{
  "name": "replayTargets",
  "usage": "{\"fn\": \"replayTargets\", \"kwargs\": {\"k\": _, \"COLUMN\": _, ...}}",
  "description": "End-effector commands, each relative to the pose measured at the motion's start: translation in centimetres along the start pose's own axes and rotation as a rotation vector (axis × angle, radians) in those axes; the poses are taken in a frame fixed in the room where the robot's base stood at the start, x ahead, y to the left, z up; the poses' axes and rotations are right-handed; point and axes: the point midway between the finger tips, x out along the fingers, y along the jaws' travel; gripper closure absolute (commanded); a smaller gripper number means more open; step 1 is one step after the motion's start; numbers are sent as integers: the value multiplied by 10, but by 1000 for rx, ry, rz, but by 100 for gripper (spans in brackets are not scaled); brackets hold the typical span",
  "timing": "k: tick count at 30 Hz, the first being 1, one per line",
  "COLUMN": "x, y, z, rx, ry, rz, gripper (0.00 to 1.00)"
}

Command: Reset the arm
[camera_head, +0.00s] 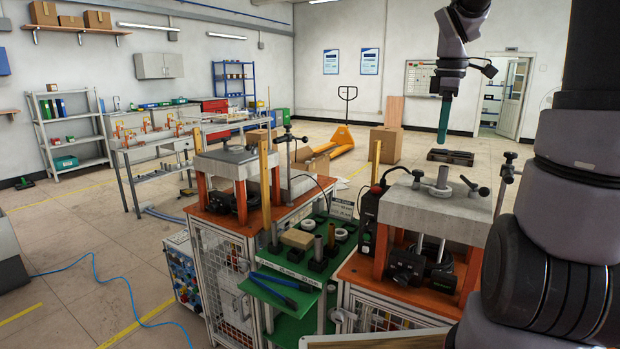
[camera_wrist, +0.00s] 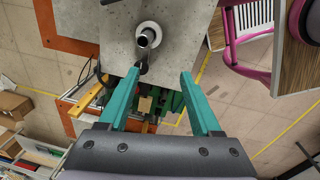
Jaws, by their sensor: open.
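My gripper (camera_head: 443,122) hangs in the upper right of the head view, its teal fingers pointing down, in the air above and behind the right heater station. In the wrist view my gripper (camera_wrist: 161,95) is open, its two teal fingers spread apart with nothing between them. The right induction heater (camera_head: 436,212) has a grey slab top with a metal cylinder (camera_head: 442,178) standing upright on it. In the wrist view the slab (camera_wrist: 115,30) and the hollow metal cylinder (camera_wrist: 148,36) lie beyond the fingertips, apart from them.
A green tool stand (camera_head: 285,267) with blue-handled tools and several cylinders stands between the right station and the left heater station (camera_head: 237,162). A pink-framed chair (camera_wrist: 245,45) shows in the wrist view. The floor (camera_head: 90,240) at left is mostly clear, with a blue hose.

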Motion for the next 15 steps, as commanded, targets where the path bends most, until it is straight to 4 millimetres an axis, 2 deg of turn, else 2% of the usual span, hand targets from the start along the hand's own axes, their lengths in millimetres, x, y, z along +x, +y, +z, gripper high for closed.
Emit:
{"fn": "replayTargets", "kwargs": {"k": 1, "x": -13, "y": -19, "z": -7, "rx": 104, "ry": 16, "rz": 44, "gripper": 35}}
{"fn": "replayTargets", "kwargs": {"k": 6, "x": -41, "y": -77, "z": -18, "rx": 535, "ry": 143, "rz": 141, "gripper": 35}}
{"fn": "replayTargets", "kwargs": {"k": 12, "x": -60, "y": -140, "z": -20, "rx": 1022, "ry": 379, "rz": 140, "gripper": 35}}
{"fn": "replayTargets", "kwargs": {"k": 15, "x": -63, "y": -163, "z": -18, "rx": 1211, "ry": 485, "rz": 95, "gripper": 35}}
